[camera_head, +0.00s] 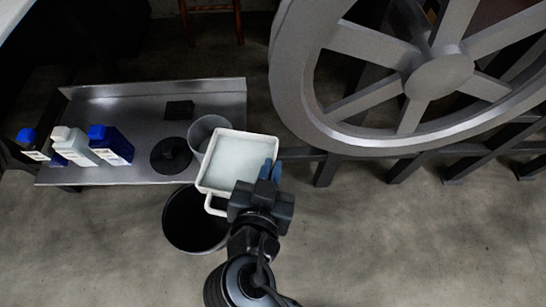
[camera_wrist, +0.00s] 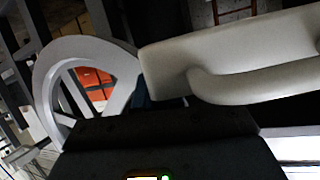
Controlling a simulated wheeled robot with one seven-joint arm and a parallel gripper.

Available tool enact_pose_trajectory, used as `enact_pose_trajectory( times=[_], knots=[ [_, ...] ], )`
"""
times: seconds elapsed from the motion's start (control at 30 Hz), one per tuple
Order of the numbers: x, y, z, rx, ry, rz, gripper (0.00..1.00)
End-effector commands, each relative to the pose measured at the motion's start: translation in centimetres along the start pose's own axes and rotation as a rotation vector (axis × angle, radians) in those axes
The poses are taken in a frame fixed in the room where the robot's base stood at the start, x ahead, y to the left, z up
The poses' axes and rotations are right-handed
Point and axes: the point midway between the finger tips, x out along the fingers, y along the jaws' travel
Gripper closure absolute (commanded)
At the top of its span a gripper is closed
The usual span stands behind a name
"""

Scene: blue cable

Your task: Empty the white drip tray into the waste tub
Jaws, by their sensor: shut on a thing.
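The white drip tray (camera_head: 236,160) is square with a raised rim and a loop handle at its lower left. Its inside looks pale, and I cannot tell how much liquid it holds. My gripper (camera_head: 271,172) is shut on the tray at its lower right edge. In the wrist view the tray's outer wall and handle (camera_wrist: 250,85) fill the upper right, and the grip itself is mostly hidden. The waste tub (camera_head: 190,225) is a dark round tub on the floor below and left of the tray, partly covered by the tray and handle in the head view.
A metal bench (camera_head: 120,172) at left holds blue and white bottles (camera_head: 75,146), a black disc (camera_head: 171,155), a dark block (camera_head: 179,110) and a grey cup (camera_head: 208,130) close behind the tray. A large spoked wheel (camera_head: 440,78) stands at upper right. Floor is clear at lower right.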

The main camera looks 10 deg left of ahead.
Motion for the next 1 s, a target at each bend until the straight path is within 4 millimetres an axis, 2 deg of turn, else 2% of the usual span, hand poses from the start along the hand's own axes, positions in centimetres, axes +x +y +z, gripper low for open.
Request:
enact_pose_trajectory(
  times=[0.23,1.0],
  knots=[
    [-0.7,-0.8,-0.5,-0.007,-0.013,0.015,1.0],
    [1.0,-3.2,-2.2,-0.176,-0.192,0.101,1.0]
  ],
)
